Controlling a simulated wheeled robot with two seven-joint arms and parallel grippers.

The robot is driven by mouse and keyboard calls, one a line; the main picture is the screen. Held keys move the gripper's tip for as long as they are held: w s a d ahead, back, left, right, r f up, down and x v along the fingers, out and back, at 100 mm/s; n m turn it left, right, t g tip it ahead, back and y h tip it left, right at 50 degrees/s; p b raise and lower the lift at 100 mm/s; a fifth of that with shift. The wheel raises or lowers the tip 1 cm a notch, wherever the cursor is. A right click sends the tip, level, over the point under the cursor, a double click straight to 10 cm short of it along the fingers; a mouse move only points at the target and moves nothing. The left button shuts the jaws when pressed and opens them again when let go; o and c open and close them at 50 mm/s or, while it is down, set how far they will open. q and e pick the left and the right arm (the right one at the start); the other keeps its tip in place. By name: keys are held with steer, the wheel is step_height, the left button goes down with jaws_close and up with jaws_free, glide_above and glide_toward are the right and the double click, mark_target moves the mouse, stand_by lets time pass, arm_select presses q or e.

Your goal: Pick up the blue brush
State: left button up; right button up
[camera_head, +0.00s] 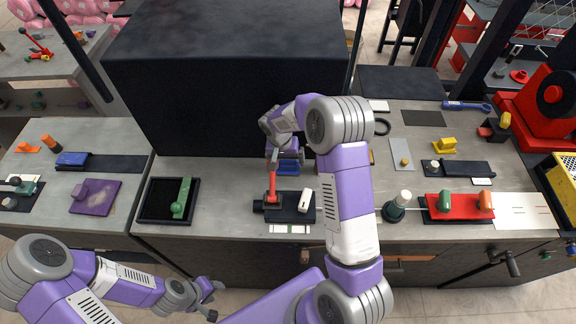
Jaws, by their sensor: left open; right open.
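A blue piece (287,168) shows just below my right gripper (284,154) in the middle of the counter, partly hidden by it. It may be the blue brush, but its shape is not clear. Another blue block (72,159) lies on the left counter at the end of a black strip. My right gripper is open and points down close above the middle blue piece; I cannot tell whether they touch. My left gripper (208,294) is open and empty, low in front of the counter and far from both blue things.
A red upright handle (271,184) on a black base (292,212) stands close to my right gripper. A large black box (225,75) rises behind. A black tray (157,201) with a green piece lies left. A blue wrench-like tool (466,106) lies at the back right.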

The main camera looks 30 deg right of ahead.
mark_target(287, 162)
steer(key=shift+f, duration=0.35)
steer(key=shift+c, duration=0.4)
steer(key=c, duration=1.1)
steer(key=shift+o, duration=0.2)
steer(key=shift+r, duration=0.15)
step_height(287, 162, up, 17)
steer(key=s+a+b, duration=0.2)
steer(key=s+a, duration=0.2)
steer(key=s, duration=0.3)
steer(key=s+a+b, duration=0.1)
steer(key=s+a, duration=0.4)
steer(key=s, duration=0.3)
steer(key=shift+s+a+r+b, duration=0.2)
steer(key=shift+s+r+b, duration=0.05)
steer(key=shift+r+b, duration=0.15)
